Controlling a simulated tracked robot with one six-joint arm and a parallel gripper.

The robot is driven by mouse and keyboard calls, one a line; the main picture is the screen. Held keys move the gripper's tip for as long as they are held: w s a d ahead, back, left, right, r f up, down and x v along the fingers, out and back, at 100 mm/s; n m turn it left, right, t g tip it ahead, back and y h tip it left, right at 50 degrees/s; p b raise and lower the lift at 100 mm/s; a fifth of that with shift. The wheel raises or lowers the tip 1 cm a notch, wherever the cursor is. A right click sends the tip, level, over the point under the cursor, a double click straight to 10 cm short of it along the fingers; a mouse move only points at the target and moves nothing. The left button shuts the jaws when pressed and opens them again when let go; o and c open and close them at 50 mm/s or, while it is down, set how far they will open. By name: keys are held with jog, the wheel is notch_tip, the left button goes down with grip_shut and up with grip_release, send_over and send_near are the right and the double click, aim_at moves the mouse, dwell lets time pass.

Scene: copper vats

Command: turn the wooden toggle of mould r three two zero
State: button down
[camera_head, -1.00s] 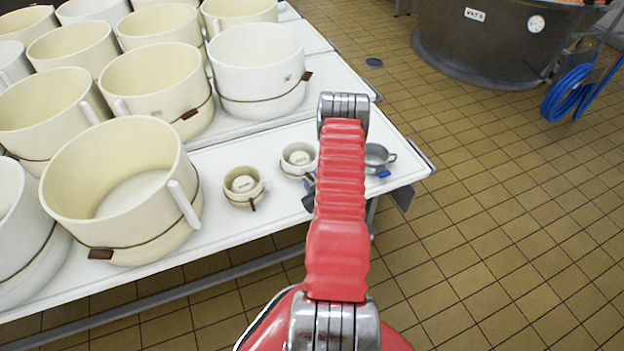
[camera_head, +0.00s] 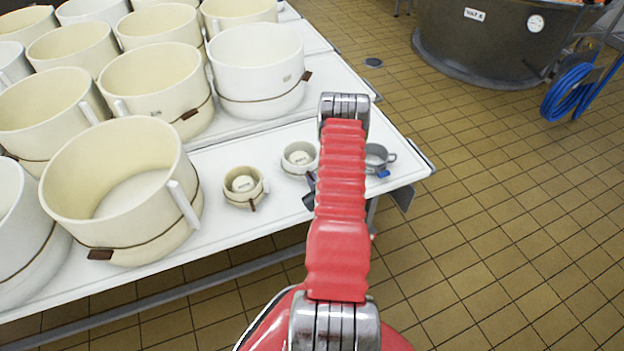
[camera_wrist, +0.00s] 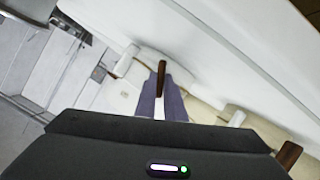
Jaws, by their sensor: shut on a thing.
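In the wrist view a dark brown wooden toggle (camera_wrist: 161,76) stands between the two grey-purple fingers of my gripper (camera_wrist: 160,96), which is shut on it. The toggle is against the pale wall of a mould (camera_wrist: 205,88), beside a short white peg (camera_wrist: 127,61). No mould number is readable, so I cannot tell which mould this is. In the head view my red arm hides the fingers and the held toggle. Two small moulds, one cream (camera_head: 243,185) and one whiter (camera_head: 299,159), stand left of the arm.
Large moulds (camera_head: 120,190) with brown toggles crowd the white table (camera_head: 225,225) on the left. A grey cup (camera_head: 376,156) stands near its right corner. Another brown toggle (camera_wrist: 289,154) shows in the wrist view. A dark vat (camera_head: 490,45) and blue hose (camera_head: 570,92) stand beyond open floor.

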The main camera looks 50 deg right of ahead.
jog(key=shift+w+a+n, duration=0.15)
jog(key=shift+a+n, duration=0.15)
jog(key=shift+a, duration=0.05)
jog(key=shift+a+f+n+h, duration=0.1)
jog(key=shift+f+n+h, duration=0.1)
jog(key=shift+n+h, duration=1.3)
jog(key=shift+n+y, duration=0.3)
jog(key=shift+n, duration=0.1)
jog(key=c, duration=1.8)
grip_release()
jog(key=shift+c, duration=0.2)
jog(key=shift+a, duration=0.15)
jog(key=v, duration=1.3)
jog(key=shift+a, duration=0.25)
jog(key=shift+r, duration=0.1)
